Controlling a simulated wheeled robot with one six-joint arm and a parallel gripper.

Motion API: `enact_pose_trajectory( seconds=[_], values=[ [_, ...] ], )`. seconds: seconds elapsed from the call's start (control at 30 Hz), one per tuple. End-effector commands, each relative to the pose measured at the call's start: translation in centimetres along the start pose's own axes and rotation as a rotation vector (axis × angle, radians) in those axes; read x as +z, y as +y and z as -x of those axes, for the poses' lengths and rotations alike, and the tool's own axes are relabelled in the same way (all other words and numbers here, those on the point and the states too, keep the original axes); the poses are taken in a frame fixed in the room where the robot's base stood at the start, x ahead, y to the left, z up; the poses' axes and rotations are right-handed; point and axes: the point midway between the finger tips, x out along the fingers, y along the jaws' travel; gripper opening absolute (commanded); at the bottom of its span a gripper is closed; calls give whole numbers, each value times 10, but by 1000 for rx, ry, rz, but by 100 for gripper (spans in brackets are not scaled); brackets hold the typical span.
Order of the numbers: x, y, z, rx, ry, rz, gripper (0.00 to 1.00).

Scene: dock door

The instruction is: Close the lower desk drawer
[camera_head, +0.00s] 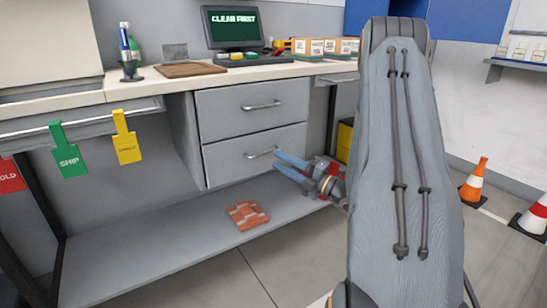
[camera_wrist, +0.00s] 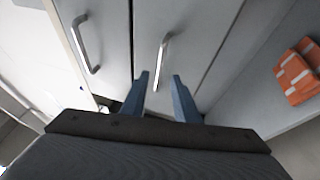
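The lower desk drawer (camera_head: 235,160) has a grey front with a bar handle (camera_head: 262,153), under the upper drawer (camera_head: 230,112). Its front looks nearly in line with the upper one; I cannot tell how far it stands out. In the wrist view, turned sideways, the lower drawer's handle (camera_wrist: 160,62) shows between my fingertips. My gripper (camera_head: 278,159) is open, its two blue fingers in front of the lower drawer near the handle's right end. It also shows in the wrist view (camera_wrist: 160,75), with nothing held. Contact with the handle cannot be told.
An orange patterned item (camera_head: 247,215) lies on the low shelf (camera_head: 150,250) below the drawers. The desktop (camera_head: 240,76) carries a monitor (camera_head: 232,28), a board and boxes. Coloured tags (camera_head: 69,150) hang at left. Traffic cones (camera_head: 475,182) stand at right.

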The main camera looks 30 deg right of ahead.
Motion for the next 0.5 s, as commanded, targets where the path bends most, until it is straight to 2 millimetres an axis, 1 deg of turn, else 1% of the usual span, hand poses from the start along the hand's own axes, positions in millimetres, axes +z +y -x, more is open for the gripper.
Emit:
enact_pose_trajectory(
  seconds=[0.03, 0.2, 0.5],
  values=[
    [1, 0, 8, -1, -2, -2, 28],
    [0, 0, 23, -1, -1, -2, 28],
    [0, -1, 26, -1, 1, -1, 28]
  ],
)
